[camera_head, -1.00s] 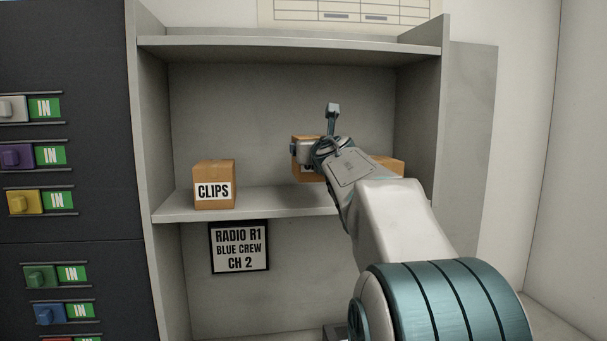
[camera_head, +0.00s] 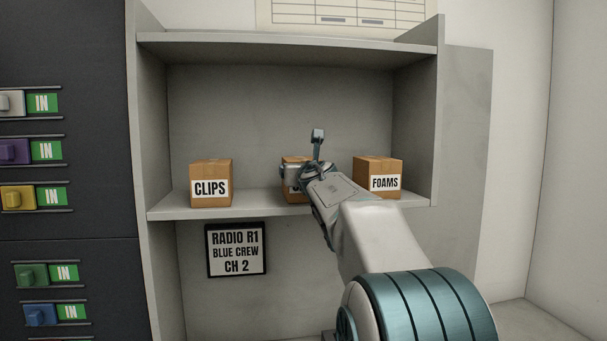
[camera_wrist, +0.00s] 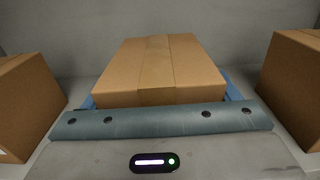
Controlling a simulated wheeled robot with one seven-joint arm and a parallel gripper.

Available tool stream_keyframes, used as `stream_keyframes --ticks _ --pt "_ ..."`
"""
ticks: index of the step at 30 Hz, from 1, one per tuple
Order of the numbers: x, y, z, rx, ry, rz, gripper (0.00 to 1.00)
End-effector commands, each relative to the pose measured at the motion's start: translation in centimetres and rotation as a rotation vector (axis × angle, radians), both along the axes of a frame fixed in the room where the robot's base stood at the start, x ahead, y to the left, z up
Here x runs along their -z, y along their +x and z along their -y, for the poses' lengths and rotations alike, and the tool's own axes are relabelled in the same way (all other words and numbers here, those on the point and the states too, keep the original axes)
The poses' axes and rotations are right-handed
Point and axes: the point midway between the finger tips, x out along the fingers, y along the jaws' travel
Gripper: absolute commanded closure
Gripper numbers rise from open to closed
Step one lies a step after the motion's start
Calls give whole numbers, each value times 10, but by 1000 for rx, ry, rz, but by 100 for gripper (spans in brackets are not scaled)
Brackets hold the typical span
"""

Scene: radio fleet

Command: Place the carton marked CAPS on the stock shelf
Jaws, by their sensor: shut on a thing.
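The stock shelf (camera_head: 262,198) is a grey board inside an open cabinet. My gripper (camera_head: 296,178) is shut on a brown carton (camera_head: 290,160), between the two other cartons, at or just above the shelf board. My arm hides most of the carton's front, so its label cannot be read. In the wrist view the held carton (camera_wrist: 160,62) lies between blue fingers, its taped top showing. Whether its base touches the board is hidden.
A carton marked CLIPS (camera_head: 210,170) stands on the shelf to the left. A carton marked FOAMS (camera_head: 378,165) stands to the right, close to my arm. A sign (camera_head: 236,250) hangs below the shelf. A dark rack (camera_head: 70,150) stands at the left.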

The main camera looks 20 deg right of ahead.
Motion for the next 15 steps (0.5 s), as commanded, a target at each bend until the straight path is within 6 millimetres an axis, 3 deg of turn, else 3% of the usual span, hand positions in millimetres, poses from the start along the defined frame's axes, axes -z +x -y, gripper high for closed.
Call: stream_keyframes --ticks 4,5,6,7,15 --pt "3 0 0 0 0 2 50" --pt "3 0 0 -1 0 0 16" --pt "2 0 0 -1 0 0 4" --pt "2 0 0 -1 0 0 0" --pt "0 0 0 -1 0 0 0"
